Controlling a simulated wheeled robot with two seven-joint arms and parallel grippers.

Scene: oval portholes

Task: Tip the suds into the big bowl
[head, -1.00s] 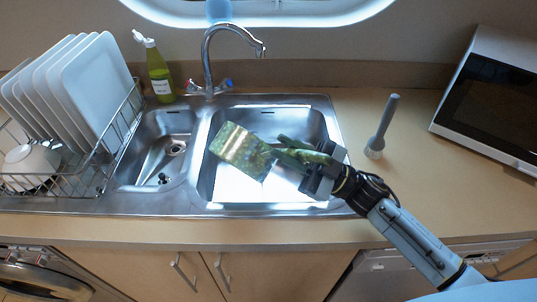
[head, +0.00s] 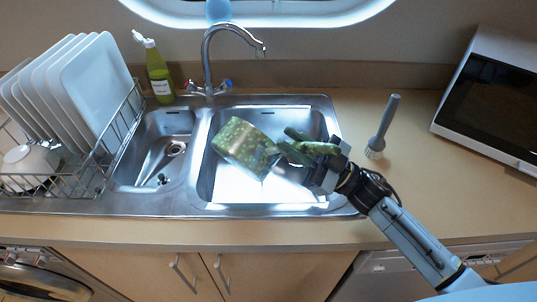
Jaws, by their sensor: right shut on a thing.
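A green, pale-spotted container (head: 240,141) is tilted over the large sink bowl (head: 209,178), above its middle. My right gripper (head: 284,142) has green fingers and reaches in from the right. It is shut on the container at its right side; the exact grip is hard to see. The container's lower right part looks paler and glassy. I cannot make out suds in it or a stream falling from it. The large bowl's floor shows bright and shiny below. My left gripper is not in view.
The tap (head: 207,62) arches behind the large bowl. A small sink bowl (head: 140,160) and a plate rack (head: 98,178) lie to the left. A green bottle (head: 160,72) stands behind. A grey-handled brush (head: 384,124) stands on the right counter, near my right arm.

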